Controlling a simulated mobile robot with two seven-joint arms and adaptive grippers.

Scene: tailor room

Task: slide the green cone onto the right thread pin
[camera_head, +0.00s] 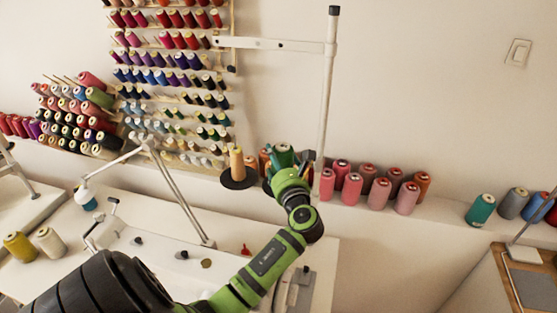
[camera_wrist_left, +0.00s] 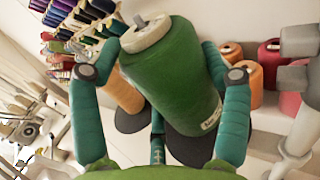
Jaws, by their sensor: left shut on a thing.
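The green cone (camera_head: 283,152) is in my left gripper (camera_head: 284,168), at the thread stand beside the pole. In the left wrist view the green cone (camera_wrist_left: 175,75) sits between the teal fingers of my left gripper (camera_wrist_left: 162,42), tilted in the picture. A short grey tip (camera_wrist_left: 140,22) pokes out of its pale top, apparently the right thread pin; the rest of the pin is hidden. A dark disc (camera_wrist_left: 188,148) shows below the cone; I cannot tell whether they touch. An orange cone (camera_head: 237,164) stands on the left dark disc (camera_head: 239,182). My right gripper is out of view.
The white stand pole (camera_head: 327,110) rises just right of the gripper. Several pink and red spools (camera_head: 352,189) stand on the ledge right of it. A spool rack (camera_head: 170,75) hangs at the back left. A sewing table (camera_head: 130,205) lies in front.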

